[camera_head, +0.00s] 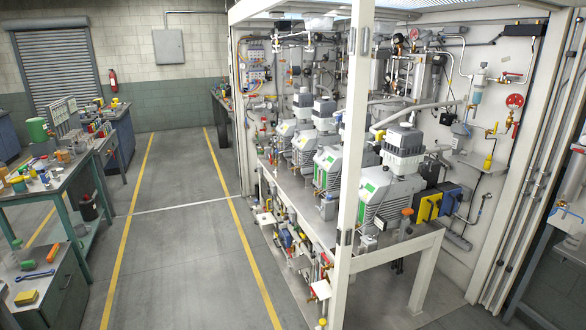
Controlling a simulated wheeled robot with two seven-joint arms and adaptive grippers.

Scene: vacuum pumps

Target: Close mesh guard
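A tall white framed enclosure (353,200) stands at the centre and right, with its front open. Stacked tall white upright panels (541,170) stand at its right side. They look like a guard folded or slid aside, but I cannot make out mesh in them. Several grey-and-white vacuum pumps (393,185) stand on a white bench (395,248) inside, in plain view through the opening. A white front post crosses in front of the pumps. Neither of my grippers is in view.
A clear grey aisle (195,240) with yellow floor lines runs along the enclosure's left side. A cluttered workbench (60,185) and a dark cabinet (62,300) line the left. Another dark bench (540,280) stands at the right edge.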

